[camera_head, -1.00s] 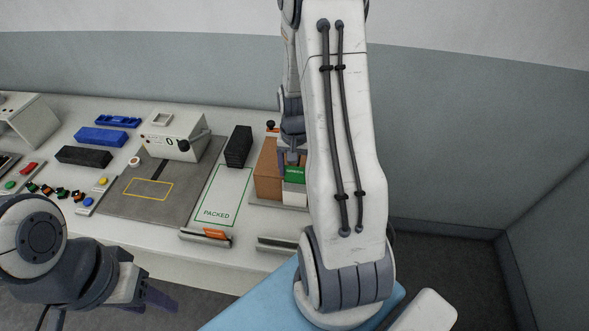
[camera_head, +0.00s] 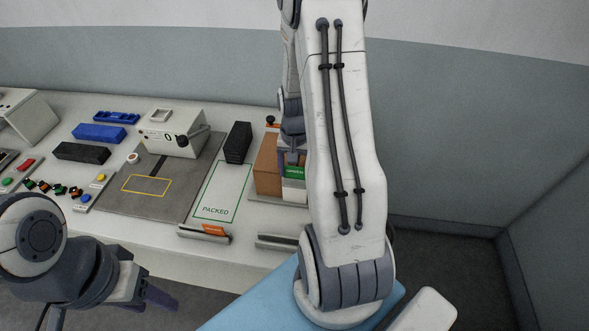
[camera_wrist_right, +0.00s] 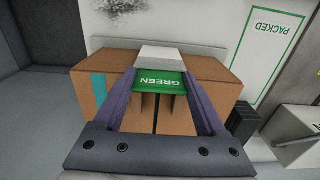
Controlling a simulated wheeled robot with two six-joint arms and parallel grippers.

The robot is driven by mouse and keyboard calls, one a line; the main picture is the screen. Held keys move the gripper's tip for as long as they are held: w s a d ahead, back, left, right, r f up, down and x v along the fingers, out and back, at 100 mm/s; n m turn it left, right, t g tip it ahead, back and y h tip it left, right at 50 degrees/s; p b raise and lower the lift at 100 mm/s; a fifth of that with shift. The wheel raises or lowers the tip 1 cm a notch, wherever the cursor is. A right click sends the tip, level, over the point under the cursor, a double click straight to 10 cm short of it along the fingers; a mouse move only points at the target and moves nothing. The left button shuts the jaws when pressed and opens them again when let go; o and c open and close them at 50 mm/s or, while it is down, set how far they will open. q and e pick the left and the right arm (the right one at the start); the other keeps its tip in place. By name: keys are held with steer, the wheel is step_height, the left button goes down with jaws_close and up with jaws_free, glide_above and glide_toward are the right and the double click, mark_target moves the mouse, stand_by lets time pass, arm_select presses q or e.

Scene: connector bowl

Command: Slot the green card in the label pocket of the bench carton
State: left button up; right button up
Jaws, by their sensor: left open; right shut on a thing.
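The green card (camera_head: 294,172), marked GREEN, is upright at the front of the brown bench carton (camera_head: 267,168). My right gripper (camera_head: 292,158) is shut on the card; its arm hides much of the carton. In the right wrist view the two fingers (camera_wrist_right: 162,75) flank the card (camera_wrist_right: 160,83) above the carton (camera_wrist_right: 210,90). A white piece (camera_wrist_right: 163,60), apparently the label pocket, lies just beyond the card. I cannot tell how far the card is inside it. My left gripper (camera_head: 145,290) is open and empty, in front of the bench.
A PACKED outline (camera_head: 221,197) lies left of the carton, with a black block (camera_head: 238,142) at its back. A grey mat (camera_head: 125,200) and white device (camera_head: 172,133) are further left. An orange card (camera_head: 213,230) sits in a holder at the front edge.

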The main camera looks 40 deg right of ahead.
steer(key=shift+f, duration=0.15)
steer(key=o, duration=1.2)
steer(key=shift+o, duration=0.2)
step_height(320, 180, up, 11)
steer(key=b, duration=0.1)
steer(key=shift+f+b, duration=0.2)
steer(key=shift+b, duration=0.15)
steer(key=s+a+r+n+b, duration=0.15)
steer(key=a+n, duration=0.25)
steer(key=a, duration=0.6)
steer(key=s+a+n, duration=0.2)
steer(key=a+n, duration=0.3)
steer(key=a, duration=0.6)
steer(key=s+a+n+y+b, duration=0.1)
steer(key=s+a+n, duration=0.7)
steer(key=s+a, duration=0.2)
steer(key=s, duration=0.2)
steer(key=shift+s, duration=0.3)
